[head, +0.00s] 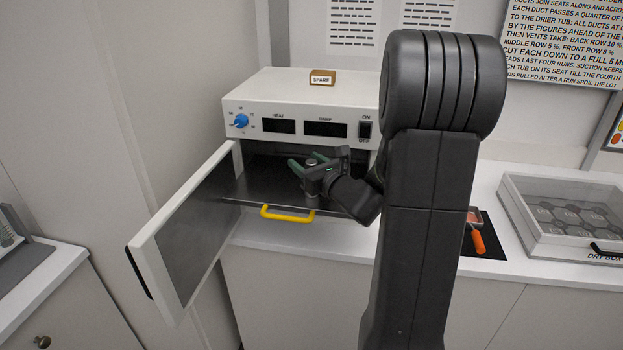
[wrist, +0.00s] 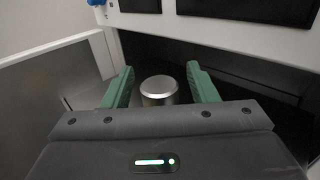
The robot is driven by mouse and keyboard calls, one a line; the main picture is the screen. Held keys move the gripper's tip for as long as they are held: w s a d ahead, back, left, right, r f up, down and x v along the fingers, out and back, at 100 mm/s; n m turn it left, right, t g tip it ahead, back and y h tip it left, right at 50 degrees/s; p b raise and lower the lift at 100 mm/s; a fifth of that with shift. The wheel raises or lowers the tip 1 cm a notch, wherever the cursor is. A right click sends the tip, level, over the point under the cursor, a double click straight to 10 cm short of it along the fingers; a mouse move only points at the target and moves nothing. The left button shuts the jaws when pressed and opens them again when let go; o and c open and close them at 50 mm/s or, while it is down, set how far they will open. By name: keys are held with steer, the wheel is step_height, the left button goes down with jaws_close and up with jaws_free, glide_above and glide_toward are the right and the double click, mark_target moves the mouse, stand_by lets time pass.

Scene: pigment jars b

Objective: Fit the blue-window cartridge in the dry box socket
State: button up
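My gripper (head: 308,160) reaches into the open oven-like cabinet (head: 246,107). In the wrist view its green fingers (wrist: 160,72) are apart, with a silver round-topped metal cylinder (wrist: 159,90) between them and gaps on both sides. The cylinder's top also shows in the head view (head: 311,162). No blue window shows on it, so I cannot tell whether it is the cartridge. The dry box (head: 555,240), white with a clear lid over several round items, stands on the counter at right. I cannot make out its socket.
The cabinet door (head: 185,240) is swung open to the left. A yellow handle (head: 287,214) shows at the front of the dark tray in the cabinet. A small SPARE block (head: 322,77) sits on top. An orange-handled tool (head: 478,240) lies left of the dry box, partly behind my arm.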

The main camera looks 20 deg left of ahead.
steer(key=c, duration=0.9)
steer(key=shift+c, duration=0.4)
steer(key=shift+r, duration=0.15)
